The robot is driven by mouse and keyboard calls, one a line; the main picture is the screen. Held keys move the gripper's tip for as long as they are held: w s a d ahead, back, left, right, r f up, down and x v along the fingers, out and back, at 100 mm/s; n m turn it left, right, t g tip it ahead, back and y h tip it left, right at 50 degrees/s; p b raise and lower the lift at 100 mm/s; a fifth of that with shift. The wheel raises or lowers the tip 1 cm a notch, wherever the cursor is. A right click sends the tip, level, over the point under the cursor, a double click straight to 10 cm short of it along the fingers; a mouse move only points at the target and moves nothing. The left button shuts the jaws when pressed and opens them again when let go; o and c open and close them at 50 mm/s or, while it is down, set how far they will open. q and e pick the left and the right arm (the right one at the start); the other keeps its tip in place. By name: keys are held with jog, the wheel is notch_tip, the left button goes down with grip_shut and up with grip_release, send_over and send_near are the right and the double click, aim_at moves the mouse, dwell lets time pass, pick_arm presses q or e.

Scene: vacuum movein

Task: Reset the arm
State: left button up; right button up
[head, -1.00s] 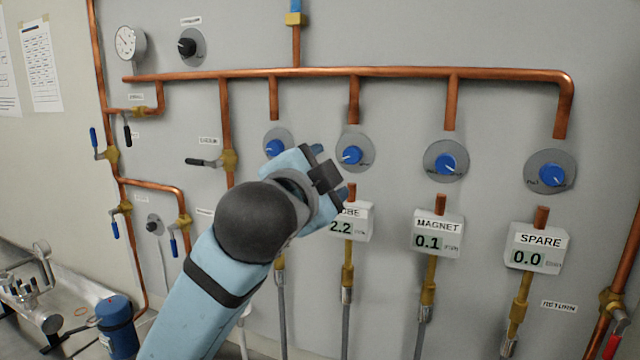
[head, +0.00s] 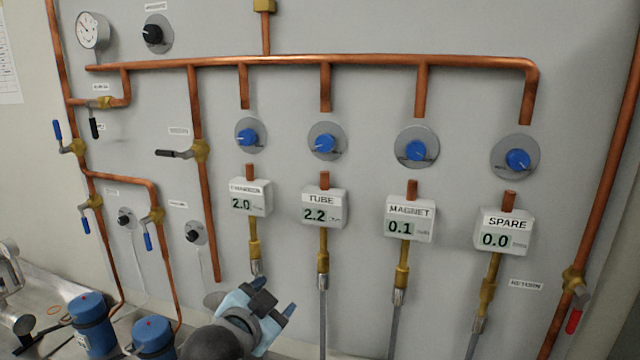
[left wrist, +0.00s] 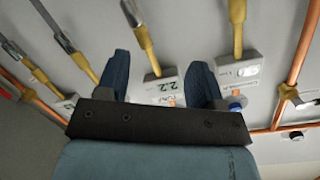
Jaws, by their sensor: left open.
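My left gripper (head: 273,297) is low in the head view, below the flow meters and in front of the grey panel. It is open and empty. In the left wrist view its two blue fingers (left wrist: 160,80) stand apart, with nothing between them that it touches; the panel and the meters lie beyond. My left arm runs out of the bottom of the head view, so most of it is hidden. My right gripper is in neither view.
Blue canisters (head: 92,322) stand at lower left. A red-handled valve (head: 573,321) is at right.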

pick_arm(q)
jog(key=s+a+f+n+g, duration=0.1)
jog(key=s+a+f+n, duration=0.1)
jog(key=s+f, duration=0.7)
jog(key=s+a+f+n+g+y+p, duration=0.1)
jog(key=s+a+f, duration=0.4)
jog(key=f, duration=0.9)
jog(key=s+a+f+n+g+y, duration=0.1)
jog(key=s+a+f+n, duration=0.3)
jog(key=s+f, duration=0.7)
jog(key=shift+s+f, duration=0.25)
jog(key=shift+s, duration=0.55)
